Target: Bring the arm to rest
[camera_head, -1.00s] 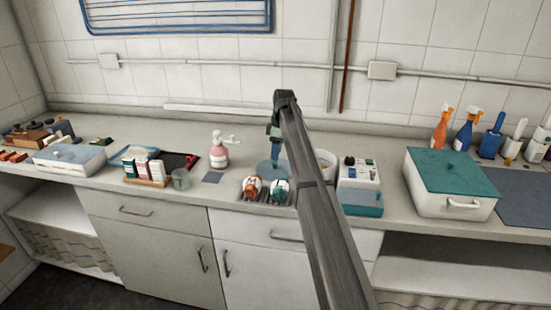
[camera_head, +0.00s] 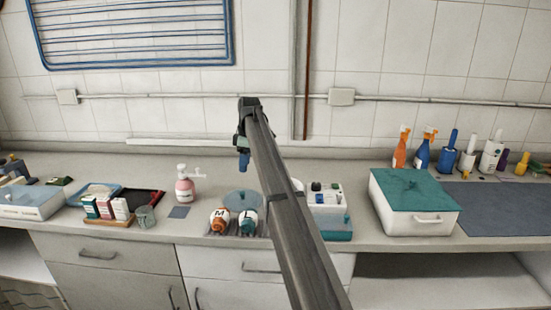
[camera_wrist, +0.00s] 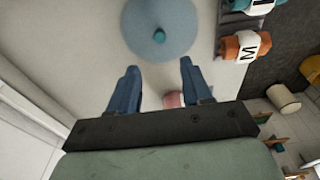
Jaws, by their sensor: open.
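My arm reaches out over the counter (camera_head: 385,254) in the head view. My gripper (camera_head: 244,163) hangs at its far end, above the counter near the wall. In the wrist view my gripper (camera_wrist: 158,82) shows two blue fingers spread apart with nothing between them. Below and beyond the fingers is a round blue-grey lid with a teal knob (camera_wrist: 160,22). The same lid shows in the head view (camera_head: 241,199), behind two bottles. My arm hides part of the counter to the right of the lid.
An orange-capped bottle (camera_head: 219,220) and a teal-capped bottle (camera_head: 247,221) lie in a rack at the front. A pink pump bottle (camera_head: 184,188) stands to the left. A teal-lidded box (camera_head: 415,220) and spray bottles (camera_head: 401,148) stand right. A wire rack (camera_head: 130,38) hangs on the wall.

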